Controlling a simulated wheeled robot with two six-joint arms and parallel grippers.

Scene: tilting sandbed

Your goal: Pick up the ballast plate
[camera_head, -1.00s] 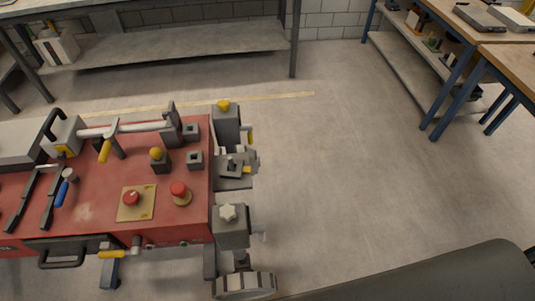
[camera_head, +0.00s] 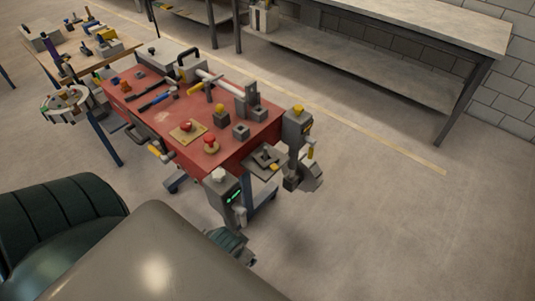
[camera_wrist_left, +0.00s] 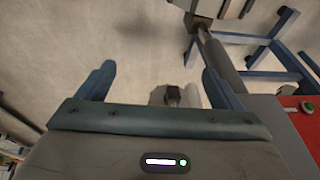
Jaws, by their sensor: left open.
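I cannot tell for sure which piece is the ballast plate. A small grey shelf (camera_head: 263,160) with a dark piece on it juts from the right end of the red bench (camera_head: 150,88) in the head view. My left gripper (camera_wrist_left: 157,85) is open in the left wrist view, with its two blue-grey fingers wide apart and nothing held. A small dark block (camera_wrist_left: 172,97) shows beyond and between the fingers, apart from them. The red bench top shows at the right edge of that view (camera_wrist_left: 292,120). My right gripper is not in view.
Grey housings with a yellow knob (camera_head: 297,118) and a pale star knob (camera_head: 218,176) flank the shelf. Red buttons (camera_head: 210,141) stand on the bench. A long metal table (camera_head: 400,30) is at the back right. The floor (camera_head: 390,220) right of the bench is clear.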

